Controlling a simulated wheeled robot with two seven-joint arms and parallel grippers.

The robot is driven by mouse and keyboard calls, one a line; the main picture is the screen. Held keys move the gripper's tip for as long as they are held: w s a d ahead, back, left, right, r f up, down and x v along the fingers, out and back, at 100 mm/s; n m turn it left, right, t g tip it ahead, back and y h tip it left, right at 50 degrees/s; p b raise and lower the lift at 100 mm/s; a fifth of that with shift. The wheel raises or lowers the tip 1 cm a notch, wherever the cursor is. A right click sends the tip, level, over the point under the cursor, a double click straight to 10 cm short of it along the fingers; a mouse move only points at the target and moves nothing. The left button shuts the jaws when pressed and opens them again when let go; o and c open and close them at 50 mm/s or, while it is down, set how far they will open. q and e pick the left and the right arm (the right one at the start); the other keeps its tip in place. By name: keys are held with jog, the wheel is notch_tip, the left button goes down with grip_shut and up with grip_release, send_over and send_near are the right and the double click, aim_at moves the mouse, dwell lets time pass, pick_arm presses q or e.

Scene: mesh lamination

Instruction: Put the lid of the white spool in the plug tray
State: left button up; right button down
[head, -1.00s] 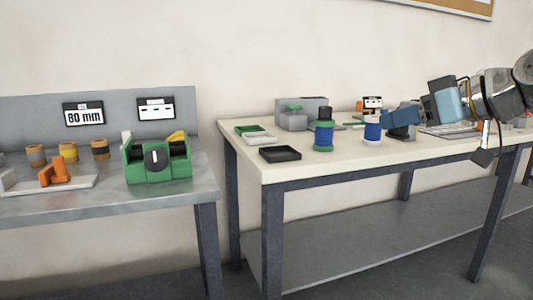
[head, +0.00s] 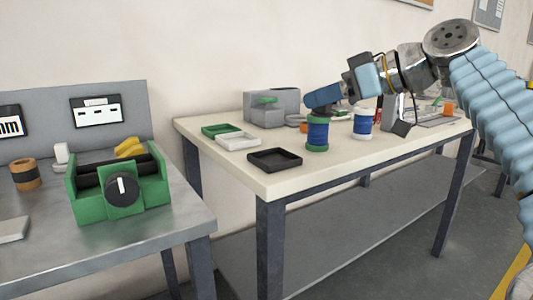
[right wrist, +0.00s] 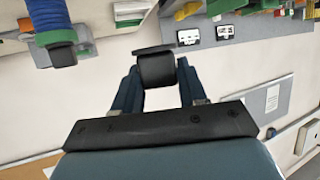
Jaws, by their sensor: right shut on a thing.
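The white spool (head: 362,124), wound in blue, stands upright on the cream table with no lid visible on top. My right gripper (head: 320,97) is left of it, above and close to the green-ended spool (head: 317,132). In the right wrist view its fingers are shut on a black lid (right wrist: 157,68). The green-ended spool (right wrist: 55,35) shows there at the upper left, apart from the held lid, with its own black lid (right wrist: 62,54). A black tray (head: 275,160), a white tray (head: 238,142) and a green tray (head: 221,130) lie left of the spools; none is labelled.
A grey box (head: 265,108) with a green part stands behind the trays. A separate metal bench (head: 170,225) at the left carries a green device with a black knob (head: 122,190). The table front around the black tray is clear.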

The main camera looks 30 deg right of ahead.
send_over(275, 161)
jog(key=s+d, duration=0.1)
jog(key=s, duration=0.3)
notch_tip(275, 161, down, 4)
jog(key=f, duration=0.1)
jog(key=w+f+b, duration=0.2)
jog(key=shift+w+a, duration=0.15)
jog(key=shift+a, duration=0.1)
jog(key=f, duration=0.1)
jog(key=w+f+b, duration=0.1)
jog(key=f, duration=0.2)
jog(key=shift+w+a+f+b, duration=0.25)
jog(key=shift+w+a+b, duration=0.05)
jog(key=shift+w+b, duration=0.1)
jog(key=shift+f, duration=0.3)
jog(key=shift+f, duration=0.15)
jog(key=c, duration=0.9)
grip_release()
jog(key=shift+s, duration=0.1)
